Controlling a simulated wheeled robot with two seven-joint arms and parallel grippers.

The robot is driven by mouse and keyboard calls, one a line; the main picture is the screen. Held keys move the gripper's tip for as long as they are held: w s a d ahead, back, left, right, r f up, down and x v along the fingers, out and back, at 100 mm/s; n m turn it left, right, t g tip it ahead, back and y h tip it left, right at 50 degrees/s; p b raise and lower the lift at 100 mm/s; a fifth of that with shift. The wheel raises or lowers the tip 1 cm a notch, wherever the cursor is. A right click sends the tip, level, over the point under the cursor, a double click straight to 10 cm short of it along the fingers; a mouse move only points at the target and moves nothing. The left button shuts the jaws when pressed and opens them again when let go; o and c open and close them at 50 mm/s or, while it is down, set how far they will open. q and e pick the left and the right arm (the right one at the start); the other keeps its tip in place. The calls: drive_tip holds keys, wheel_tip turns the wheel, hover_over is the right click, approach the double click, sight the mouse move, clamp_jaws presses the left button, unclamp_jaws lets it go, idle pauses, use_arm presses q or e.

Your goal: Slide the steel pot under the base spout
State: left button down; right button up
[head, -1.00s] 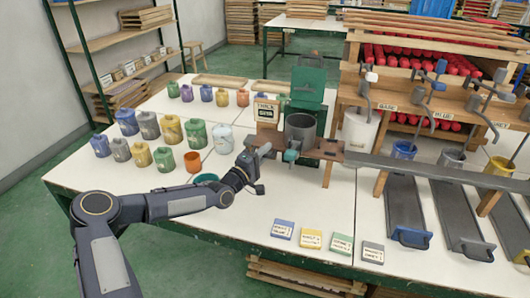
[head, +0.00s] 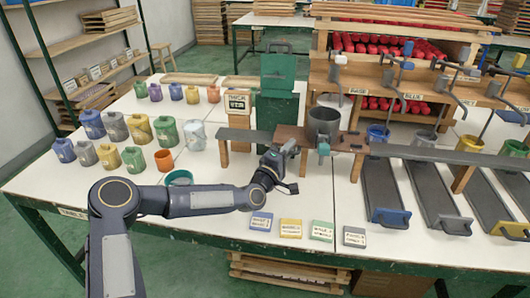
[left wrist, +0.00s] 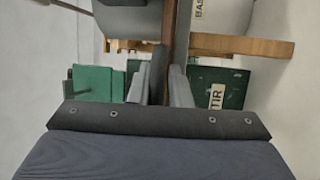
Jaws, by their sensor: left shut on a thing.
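The steel pot (head: 323,122) stands upright on a brown sled (head: 345,143) that sits on a long grey rail (head: 440,153). A teal fitting (head: 323,150) shows at the pot's lower front. The base spout, by its BASE label (head: 358,91), is on the wooden rack just right of and behind the pot. My left gripper (head: 293,150) is at the sled's left front. In the left wrist view its fingers (left wrist: 168,85) are closed around a thin brown part that looks like the sled's edge; the contact is partly hidden. My right gripper is out of view.
A green machine (head: 279,100) stands behind the rail, left of the pot. Several coloured jars (head: 165,130) and a teal bowl (head: 179,178) are on the table at left. Label cards (head: 290,228) lie in front. The rail's right side looks clear.

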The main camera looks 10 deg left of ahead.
use_arm(q)
drive_tip(key=d, duration=0.2)
drive_tip(key=d+r+b, duration=0.1)
drive_tip(key=d, duration=0.1)
drive_tip(key=shift+d, duration=0.2)
drive_tip(key=c, duration=1.5)
unclamp_jaws()
drive_tip(key=shift+f, duration=0.1)
drive_tip(key=shift+s+a+f, duration=0.1)
drive_tip(key=shift+f, duration=0.05)
drive_tip(key=shift+s+a+f, duration=0.1)
drive_tip(key=shift+s, duration=0.1)
approach(310, 140)
drive_tip(key=shift+b+v, duration=0.45)
drive_tip(key=shift+v, duration=0.75)
